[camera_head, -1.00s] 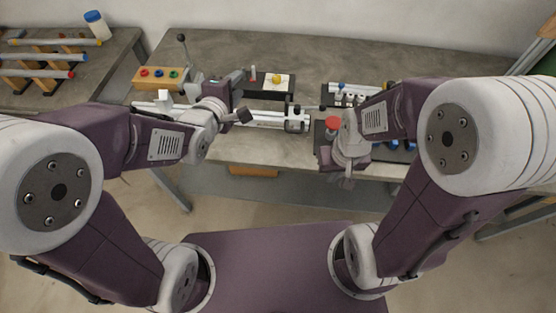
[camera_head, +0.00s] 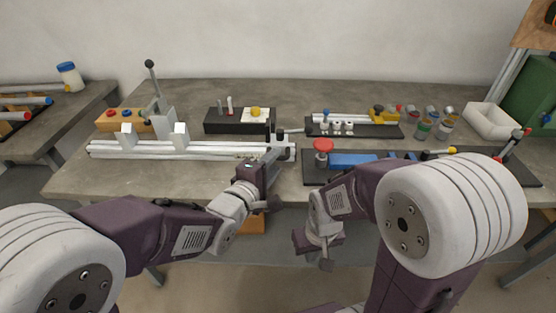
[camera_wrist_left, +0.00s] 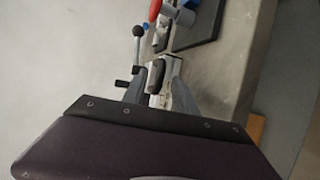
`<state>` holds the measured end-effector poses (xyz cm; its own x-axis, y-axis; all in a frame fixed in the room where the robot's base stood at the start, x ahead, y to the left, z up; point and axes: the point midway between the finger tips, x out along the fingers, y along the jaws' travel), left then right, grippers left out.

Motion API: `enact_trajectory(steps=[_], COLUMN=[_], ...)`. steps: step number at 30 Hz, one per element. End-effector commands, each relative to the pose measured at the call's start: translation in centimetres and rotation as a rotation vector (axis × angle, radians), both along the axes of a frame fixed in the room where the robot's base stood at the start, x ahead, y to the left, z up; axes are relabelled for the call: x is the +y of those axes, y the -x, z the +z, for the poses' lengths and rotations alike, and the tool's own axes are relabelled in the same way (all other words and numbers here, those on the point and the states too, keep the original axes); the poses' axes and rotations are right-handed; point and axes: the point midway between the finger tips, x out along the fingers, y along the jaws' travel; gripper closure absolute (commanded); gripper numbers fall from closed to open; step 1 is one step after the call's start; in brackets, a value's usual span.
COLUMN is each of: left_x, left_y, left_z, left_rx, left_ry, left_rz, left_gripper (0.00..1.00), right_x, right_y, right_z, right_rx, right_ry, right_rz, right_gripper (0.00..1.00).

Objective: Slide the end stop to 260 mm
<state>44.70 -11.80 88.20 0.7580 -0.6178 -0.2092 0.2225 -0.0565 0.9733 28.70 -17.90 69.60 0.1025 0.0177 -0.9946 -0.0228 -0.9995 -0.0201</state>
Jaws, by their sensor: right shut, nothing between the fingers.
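The long pale rail (camera_head: 215,156) of the jig lies along the front of the table, with two white blocks on it. The end stop (camera_head: 289,151), with a black-knobbed lever, is at the rail's right end. The lever knob (camera_wrist_left: 138,31) also shows in the left wrist view. My left gripper (camera_head: 272,146) is at the end stop, its fingers apart on either side of dark parts there. Whether they touch it is unclear. My right gripper (camera_head: 322,248) is shut and empty, hanging low in front of the table edge. The rail's scale is too small to read.
A black block (camera_head: 226,121) lies behind the rail. To the right are a red knob (camera_head: 323,146) on a dark tray, a blue block (camera_head: 353,161) and several jars.

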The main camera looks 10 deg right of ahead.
Motion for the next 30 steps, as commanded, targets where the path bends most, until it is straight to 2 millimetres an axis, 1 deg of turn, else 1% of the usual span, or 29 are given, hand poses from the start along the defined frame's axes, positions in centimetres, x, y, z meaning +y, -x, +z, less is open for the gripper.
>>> enact_trajectory(steps=[1, 3, 6, 15, 17, 18, 19, 30], left_x=[-0.6, -1.3, -1.9, -2.1, -2.1, -2.1, -2.1, -2.0], left_y=[-0.7, -1.5, -2.3, -2.5, -2.6, -2.5, -2.5, -2.5], left_z=[-0.4, -0.6, -0.7, -0.7, -0.7, -0.7, -0.7, -1.0], left_rx=[-0.001, 0.0, -0.001, 0.0, 0.0, 0.0, 0.0, 0.005], left_ry=[0.001, 0.0, 0.001, 0.0, 0.0, 0.0, 0.0, -0.005], left_rz=[0.0, 0.0, 0.0, 0.0, 0.0, 0.0, 0.0, -0.001], left_gripper=[0.66, 0.66, 0.66, 0.66, 0.82, 0.94, 1.0, 1.0], right_x=[0.0, 0.0, 0.0, 0.0, 0.0, 0.0, 0.0, 0.0], right_y=[0.0, 0.0, 0.0, 0.0, 0.0, 0.0, 0.0, 0.0], right_z=[-0.3, -0.4, -0.5, -0.5, -0.5, -0.5, -0.5, -0.5], right_rx=[0.0, 0.0, 0.0, 0.0, 0.0, 0.0, 0.0, 0.0], right_ry=[0.0, 0.0, 0.0, 0.0, 0.0, 0.0, 0.0, 0.0], right_rz=[0.0, 0.0, 0.0, 0.0, 0.0, 0.0, 0.0, 0.0], right_gripper=[1.0, 1.0, 1.0, 1.0, 1.0, 1.0, 1.0, 1.0])
